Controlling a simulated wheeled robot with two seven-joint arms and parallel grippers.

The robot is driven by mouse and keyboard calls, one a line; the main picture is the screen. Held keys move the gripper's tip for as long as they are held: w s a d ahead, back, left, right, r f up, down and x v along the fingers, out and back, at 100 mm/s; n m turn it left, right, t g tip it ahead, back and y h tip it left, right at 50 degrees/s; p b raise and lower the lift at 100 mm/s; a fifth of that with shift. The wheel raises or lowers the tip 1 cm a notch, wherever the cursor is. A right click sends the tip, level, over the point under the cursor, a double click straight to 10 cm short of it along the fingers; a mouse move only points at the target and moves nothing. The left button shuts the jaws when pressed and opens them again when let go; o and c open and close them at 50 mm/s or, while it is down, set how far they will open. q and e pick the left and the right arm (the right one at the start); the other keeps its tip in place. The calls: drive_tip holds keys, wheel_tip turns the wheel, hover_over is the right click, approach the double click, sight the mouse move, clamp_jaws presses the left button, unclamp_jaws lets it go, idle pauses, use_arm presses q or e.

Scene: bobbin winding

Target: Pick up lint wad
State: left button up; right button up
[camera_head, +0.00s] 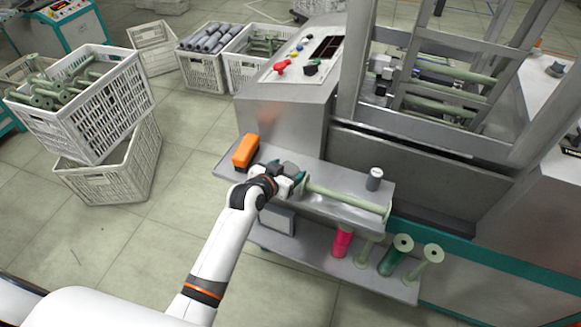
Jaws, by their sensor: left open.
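My left gripper (299,180) is open over the upper metal shelf (335,176) at the front of the machine, reaching in from below. A small dark grey lump (289,168) shows right at the gripper's far side. It may be the lint wad, but the gripper partly blends with it and I cannot tell whether they touch. A pale green bobbin (345,199) lies along the shelf's front edge. Its left end is hidden by the gripper. My right gripper is not in view.
An orange box (245,151) stands on the shelf's left end, and a grey cylinder (374,179) stands at its right. The lower shelf (320,258) holds a pink spool (342,241) and several green bobbins. White crates (108,105) stand at left. Floor between is clear.

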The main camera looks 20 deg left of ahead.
use_arm(q)
drive_tip(key=shift+w+d+f, duration=0.1)
drive_tip(key=shift+w+f, duration=0.15)
drive_tip(key=shift+w, duration=0.2)
drive_tip(key=c, duration=0.7)
drive_tip(key=shift+c, duration=0.2)
